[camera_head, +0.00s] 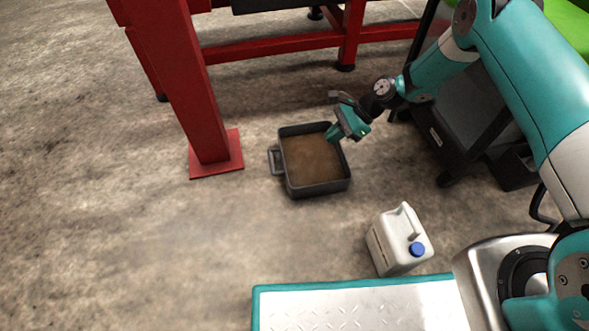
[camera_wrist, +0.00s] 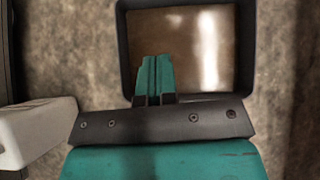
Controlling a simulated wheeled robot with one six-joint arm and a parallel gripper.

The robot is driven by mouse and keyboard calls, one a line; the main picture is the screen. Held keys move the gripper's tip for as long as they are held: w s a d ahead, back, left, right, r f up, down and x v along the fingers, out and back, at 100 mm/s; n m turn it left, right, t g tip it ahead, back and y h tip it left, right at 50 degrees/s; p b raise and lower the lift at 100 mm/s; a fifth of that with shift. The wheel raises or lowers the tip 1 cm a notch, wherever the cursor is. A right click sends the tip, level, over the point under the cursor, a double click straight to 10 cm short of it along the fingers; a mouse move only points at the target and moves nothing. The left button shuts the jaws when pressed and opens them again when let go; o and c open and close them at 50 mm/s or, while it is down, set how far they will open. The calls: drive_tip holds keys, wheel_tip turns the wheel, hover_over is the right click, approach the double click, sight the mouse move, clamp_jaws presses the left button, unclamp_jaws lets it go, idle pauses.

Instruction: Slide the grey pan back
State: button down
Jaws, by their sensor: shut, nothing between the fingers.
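The grey pan (camera_head: 318,188) is a dark square tray on the concrete floor with a loop handle on its left side. Brown murky liquid fills its inside. It also shows at the top of the wrist view (camera_wrist: 245,40). My gripper (camera_head: 331,137) is shut and empty, over the pan's right part near its far right corner. In the wrist view the closed teal fingers (camera_wrist: 154,58) overlap the pan's near wall and its inside. I cannot tell whether the fingertips touch the pan or the liquid.
A white jug with a blue cap (camera_head: 393,245) stands in front of the pan, to the right. A red post (camera_head: 205,100) with a base plate is to the left. A dark wheeled cart (camera_head: 465,130) stands at the right.

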drive_tip(key=shift+m, duration=0.5)
drive_tip(key=b+x, duration=0.2)
drive_tip(key=x, duration=0.2)
drive_tip(key=d+f+b+x, duration=0.1)
drive_tip(key=b+x, duration=0.1)
drive_tip(key=x, duration=0.2)
drive_tip(key=b+x, duration=0.2)
drive_tip(key=x, duration=0.1)
drive_tip(key=shift+d+f+b, duration=0.1)
drive_tip(key=shift+f+b, duration=0.3)
drive_tip(key=shift+f, duration=0.25)
drive_tip(key=a, duration=0.1)
drive_tip(key=a+b, duration=0.2)
drive_tip(key=shift+s+a, duration=0.2)
drive_tip(key=shift+s, duration=0.1)
drive_tip(key=shift+s+a+r+b, duration=0.1)
drive_tip(key=shift+a+r+b, duration=0.05)
drive_tip(key=shift+a+b, duration=0.3)
